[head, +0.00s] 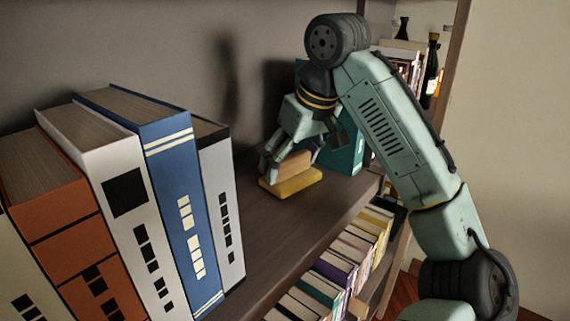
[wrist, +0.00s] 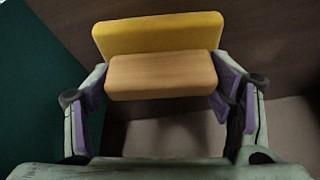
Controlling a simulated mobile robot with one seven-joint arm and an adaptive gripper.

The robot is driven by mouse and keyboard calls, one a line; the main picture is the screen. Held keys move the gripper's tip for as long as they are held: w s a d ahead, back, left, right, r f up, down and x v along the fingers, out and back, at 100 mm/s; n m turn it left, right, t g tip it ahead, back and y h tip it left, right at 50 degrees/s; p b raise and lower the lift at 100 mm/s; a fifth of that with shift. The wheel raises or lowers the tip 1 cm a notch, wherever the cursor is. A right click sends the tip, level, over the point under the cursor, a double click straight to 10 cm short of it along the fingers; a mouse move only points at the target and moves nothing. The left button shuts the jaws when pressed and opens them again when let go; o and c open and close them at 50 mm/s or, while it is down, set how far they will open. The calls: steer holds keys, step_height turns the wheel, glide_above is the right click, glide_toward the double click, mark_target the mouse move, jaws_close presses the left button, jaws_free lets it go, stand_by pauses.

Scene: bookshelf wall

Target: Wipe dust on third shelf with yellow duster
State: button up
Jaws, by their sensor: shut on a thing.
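The yellow duster (head: 291,184) has a yellow pad and a light wooden handle block on top. It is on or just above the shelf board (head: 262,222), between the near books and a teal book; I cannot tell if it touches. My gripper (head: 289,163) points down from above and is shut on the wooden handle. In the wrist view the yellow duster (wrist: 160,35) fills the space between the fingers of my gripper (wrist: 162,80), with its pad beyond the handle. I see no clear dust on the board.
Large orange, white and blue books (head: 168,150) stand at the left on the same shelf. A teal book (head: 347,150) stands behind my gripper at the right. A row of small books (head: 345,255) fills the shelf below. The board's middle and front are clear.

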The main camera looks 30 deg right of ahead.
mark_target(304, 149)
steer(key=shift+w+d+r, duration=0.1)
steer(key=shift+w+d, duration=0.25)
steer(key=shift+d, duration=0.5)
steer(key=shift+w+d, duration=0.3)
steer(key=shift+d, duration=0.55)
